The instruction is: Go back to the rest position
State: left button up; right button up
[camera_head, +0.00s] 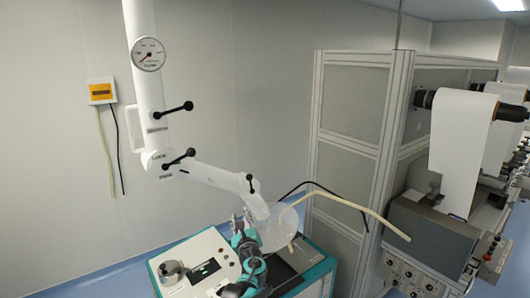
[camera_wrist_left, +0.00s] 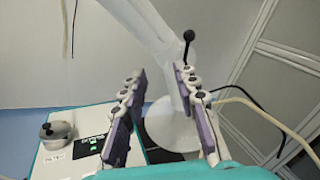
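My left gripper (camera_head: 242,217) is raised over the console in the head view, close to the white extraction arm's lower end. In the left wrist view the two fingers of my left gripper (camera_wrist_left: 160,72) stand apart with nothing held between them. The white jointed extraction arm (camera_head: 217,177) and its translucent round hood (camera_head: 280,228) are just beyond the fingers. The hood (camera_wrist_left: 172,128) shows between and behind the fingers in the left wrist view. I cannot tell whether a finger touches the arm. My right gripper is not in view.
A framed grey cabinet (camera_head: 352,100) and a machine with white web rolls (camera_head: 462,140) stand right. A beige hose (camera_head: 360,208) crosses by the cabinet. The left wall side is open.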

pick_arm(q)
jog(key=s+a+f+n+g+y+b, duration=0.1)
jog(key=s+a+f+n+g+b, duration=0.15)
jog(key=s+a+n+b, duration=0.35)
jog(key=s+a+f+n+g+b, duration=0.1)
jog(key=s+a+f+n+g, duration=0.2)
jog(key=s, duration=0.4)
jog(key=s+a+f+n+g+y+b, duration=0.1)
jog(key=s+a+f+n+b, duration=0.35)
jog(key=s+n, duration=0.2)
jog(key=s+d+f+n+g+h+b, duration=0.2)
jog(key=s+f+n+b, duration=0.3)
jog(key=s+f, duration=0.6)
jog(key=s+d+f+n+g+h+b, duration=0.2)
jog(key=s+f+n+h+b, duration=0.2)
jog(key=s+f+n, duration=0.3)
jog(key=s+f+b, duration=0.1)
jog(key=s+f, duration=0.3)
jog(key=s, duration=0.4)
jog(key=shift+f+n+b, duration=0.25)
jog(key=shift+n+b, duration=0.1)
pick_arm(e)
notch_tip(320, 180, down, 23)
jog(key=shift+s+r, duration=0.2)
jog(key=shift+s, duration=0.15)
